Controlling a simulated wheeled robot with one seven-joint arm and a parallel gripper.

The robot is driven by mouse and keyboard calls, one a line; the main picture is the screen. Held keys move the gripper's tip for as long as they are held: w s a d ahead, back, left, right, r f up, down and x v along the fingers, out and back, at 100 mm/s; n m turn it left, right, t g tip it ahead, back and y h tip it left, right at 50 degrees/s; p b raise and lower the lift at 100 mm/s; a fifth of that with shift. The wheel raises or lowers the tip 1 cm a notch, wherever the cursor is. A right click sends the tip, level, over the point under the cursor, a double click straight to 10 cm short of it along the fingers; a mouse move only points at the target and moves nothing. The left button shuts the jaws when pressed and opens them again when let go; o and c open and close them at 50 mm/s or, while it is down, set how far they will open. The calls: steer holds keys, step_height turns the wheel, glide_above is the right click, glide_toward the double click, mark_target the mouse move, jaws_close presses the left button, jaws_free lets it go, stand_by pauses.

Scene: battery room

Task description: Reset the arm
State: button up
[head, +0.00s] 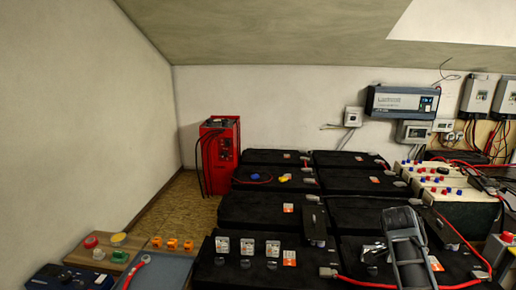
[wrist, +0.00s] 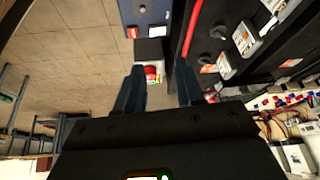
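My gripper (wrist: 158,82) shows in the wrist view with its two dark fingers spread apart. Nothing is held between them. A small red object (wrist: 152,73) on a box shows beyond the gap, at a distance from the fingers. In the head view, part of my dark grey arm (head: 405,250) is over the black batteries at the lower right. I cannot make out the finger opening there.
Black batteries (head: 262,212) with cables fill the middle. A red unit (head: 219,155) stands by the back wall. A wooden board (head: 110,248) with buttons and a blue device (head: 72,277) are at lower left. An inverter (head: 402,102) hangs on the wall. Floor (wrist: 85,45) is clear.

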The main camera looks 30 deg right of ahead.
steer(key=s+a+f+n+t+h+b, duration=0.1)
steer(key=s+a+f+n+t, duration=0.15)
steer(key=a+f+n, duration=0.4)
steer(key=s+a+f+n+t+y+b, duration=0.1)
steer(key=s+a+f+n+t+b, duration=0.15)
steer(key=s+a+f+n, duration=0.4)
steer(key=s+a+f+n+t+b, duration=0.1)
steer(key=s+a+t, duration=0.3)
steer(key=a, duration=0.6)
steer(key=s+a+r+n+t+y+b, duration=0.4)
steer(key=s+a+r+n+t, duration=0.3)
steer(key=s+a+r, duration=0.7)
step_height(320, 180, up, 5)
steer(key=s+n, duration=0.1)
steer(key=s, duration=0.1)
steer(key=shift+s+a+y, duration=0.35)
steer(key=shift+a+y, duration=0.05)
steer(key=shift+f, duration=0.1)
